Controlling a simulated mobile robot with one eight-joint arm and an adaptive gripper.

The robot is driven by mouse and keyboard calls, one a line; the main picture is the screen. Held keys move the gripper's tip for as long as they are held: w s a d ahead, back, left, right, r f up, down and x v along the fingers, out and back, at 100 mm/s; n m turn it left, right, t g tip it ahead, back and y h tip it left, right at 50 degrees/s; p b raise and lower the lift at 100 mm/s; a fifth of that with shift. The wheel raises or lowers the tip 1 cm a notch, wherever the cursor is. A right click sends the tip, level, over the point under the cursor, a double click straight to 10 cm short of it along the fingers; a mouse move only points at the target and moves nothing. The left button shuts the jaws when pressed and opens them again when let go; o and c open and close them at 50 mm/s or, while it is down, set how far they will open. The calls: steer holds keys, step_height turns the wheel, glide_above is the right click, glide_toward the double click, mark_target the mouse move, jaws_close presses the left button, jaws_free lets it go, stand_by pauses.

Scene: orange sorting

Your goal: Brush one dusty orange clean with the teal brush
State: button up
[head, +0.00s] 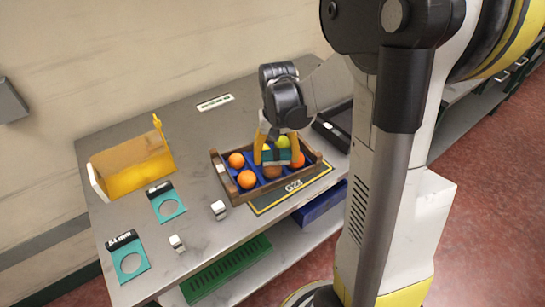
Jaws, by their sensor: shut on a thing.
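My gripper (279,148) points down over the wooden crate (257,190) and is shut on the teal brush (275,157). The brush is right above a brownish, dull orange (272,171) in the crate, and I cannot tell whether they touch. Brighter oranges sit around it: one at the left (236,160), one at the front left (247,179) and one at the right (298,159). The gripper and brush hide part of the crate's blue inside.
The crate stands by a dark mat (291,189) marked G23. A yellow bin (140,178) stands at the left. Teal ring gauges (169,207) (130,263) and small white blocks (219,209) (177,243) lie on the grey table. A dark tray (338,125) is behind at the right.

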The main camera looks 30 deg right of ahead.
steer(key=shift+w+a, duration=0.3)
steer(key=shift+a, duration=0.3)
steer(key=shift+w+a, duration=0.3)
steer(key=shift+a, duration=0.25)
steer(key=shift+s+d, duration=0.35)
steer(key=shift+d, duration=0.3)
steer(key=shift+s+d, duration=0.3)
steer(key=shift+d, duration=0.3)
steer(key=shift+w+a+b, duration=0.15)
steer(key=shift+w+a, duration=0.2)
steer(key=shift+a, duration=0.3)
steer(key=shift+w+a+b, duration=0.15)
steer(key=shift+w+a, duration=0.15)
steer(key=shift+a, duration=0.3)
steer(key=shift+s+d, duration=0.35)
steer(key=shift+d, duration=0.3)
stand_by(1.8)
steer(key=shift+r+p, duration=2.75)
steer(key=shift+r, duration=0.85)
steer(key=shift+f, duration=0.1)
